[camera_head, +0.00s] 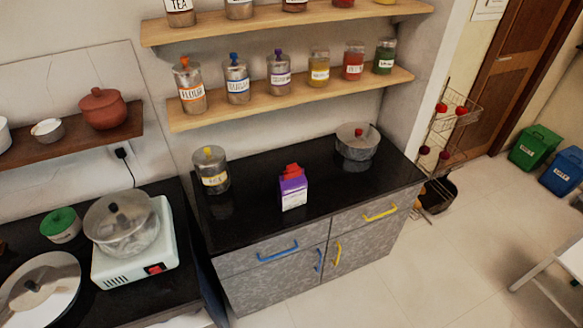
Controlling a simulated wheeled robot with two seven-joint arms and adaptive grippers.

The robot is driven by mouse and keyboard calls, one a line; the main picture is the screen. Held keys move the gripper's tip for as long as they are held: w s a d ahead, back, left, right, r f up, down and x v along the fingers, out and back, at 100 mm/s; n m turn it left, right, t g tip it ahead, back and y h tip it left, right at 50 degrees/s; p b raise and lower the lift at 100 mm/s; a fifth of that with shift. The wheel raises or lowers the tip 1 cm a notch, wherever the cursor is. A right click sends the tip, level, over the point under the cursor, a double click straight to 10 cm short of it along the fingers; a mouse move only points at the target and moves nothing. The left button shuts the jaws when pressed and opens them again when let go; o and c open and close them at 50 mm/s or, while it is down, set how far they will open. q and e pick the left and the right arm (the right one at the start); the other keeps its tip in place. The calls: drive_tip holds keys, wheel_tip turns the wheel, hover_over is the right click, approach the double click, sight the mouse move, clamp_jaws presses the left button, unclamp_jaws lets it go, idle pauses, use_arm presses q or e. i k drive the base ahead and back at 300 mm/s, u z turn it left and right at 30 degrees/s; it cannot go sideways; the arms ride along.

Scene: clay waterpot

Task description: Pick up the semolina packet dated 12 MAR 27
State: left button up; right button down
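A small purple and white packet (293,188) with a red top stands upright on the black counter, near its front edge. It is the only packet I can make out on this counter. Its print is too small to read, so I cannot tell what it holds or its date. No other thing that looks like a semolina packet is clear in view. Neither of my grippers shows in this view.
A labelled jar (211,170) stands left of the packet and a lidded steel pot (356,142) at the back right. Wooden shelves (290,95) with jars hang above. A cooker (136,255) with a pot is on the left counter. Counter around the packet is clear.

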sight(292, 193)
drive_tip(key=z, duration=0.05)
drive_tip(key=k, duration=0.5)
drive_tip(key=u, duration=1.05)
drive_tip(key=i, duration=1.1)
drive_tip(key=z, duration=0.35)
